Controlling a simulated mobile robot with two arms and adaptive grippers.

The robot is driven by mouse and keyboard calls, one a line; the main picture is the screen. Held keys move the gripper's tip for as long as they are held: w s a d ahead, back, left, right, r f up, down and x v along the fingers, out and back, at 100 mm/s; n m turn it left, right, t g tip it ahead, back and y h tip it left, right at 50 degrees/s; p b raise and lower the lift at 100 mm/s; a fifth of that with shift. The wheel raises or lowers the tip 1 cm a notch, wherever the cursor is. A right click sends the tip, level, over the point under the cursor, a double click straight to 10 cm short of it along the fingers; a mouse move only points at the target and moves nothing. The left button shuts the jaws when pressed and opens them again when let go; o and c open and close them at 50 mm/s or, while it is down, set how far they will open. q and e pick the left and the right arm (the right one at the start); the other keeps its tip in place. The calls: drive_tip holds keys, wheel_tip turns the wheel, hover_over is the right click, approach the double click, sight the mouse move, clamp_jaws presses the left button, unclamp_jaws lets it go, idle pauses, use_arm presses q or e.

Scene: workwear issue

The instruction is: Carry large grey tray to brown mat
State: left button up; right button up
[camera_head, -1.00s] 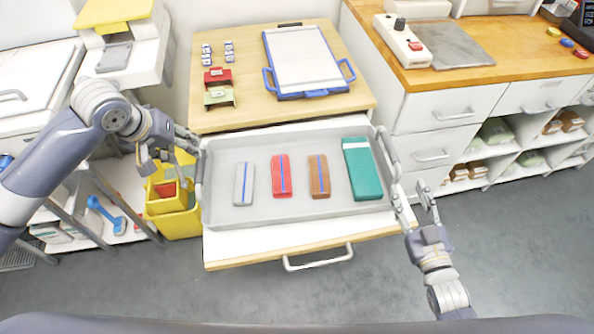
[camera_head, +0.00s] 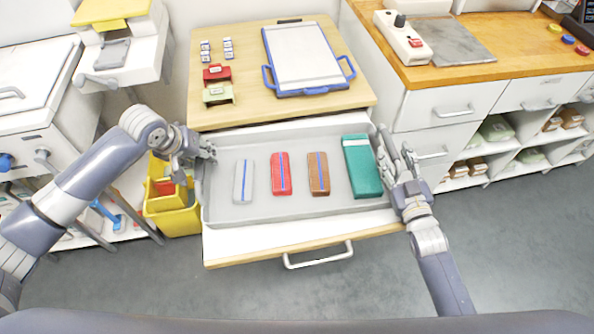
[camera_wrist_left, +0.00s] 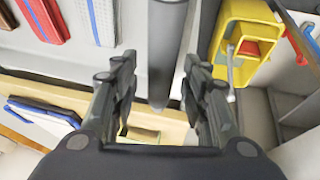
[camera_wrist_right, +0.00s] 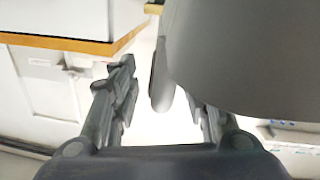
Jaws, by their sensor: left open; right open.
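The large grey tray (camera_head: 300,213) lies in an open drawer under a wooden top. It holds a grey bundle (camera_head: 243,182), a red one (camera_head: 281,174), a brown one (camera_head: 318,174) and a larger green one (camera_head: 362,168), most with a blue band. My left gripper (camera_head: 207,155) is open at the tray's left side; in the left wrist view its fingers (camera_wrist_left: 155,85) stand either side of the grey handle bar (camera_wrist_left: 166,60). My right gripper (camera_head: 396,165) is open at the tray's right handle; in the right wrist view a grey bar stands between its fingers (camera_wrist_right: 165,95). I cannot make out the brown mat.
A blue-handled clipboard-like tray (camera_head: 303,60) and small red and green items sit on the wooden top (camera_head: 235,45). A yellow bin (camera_head: 172,212) stands left of the drawer. Shelves and a wooden counter (camera_head: 480,45) are at right. Grey floor (camera_head: 520,250) is clear at front right.

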use_arm(q)
clamp_jaws()
use_arm(e)
clamp_jaws()
use_arm(q)
drive_tip(key=shift+w+r, duration=0.1)
use_arm(e)
drive_tip(key=shift+r, duration=0.15)
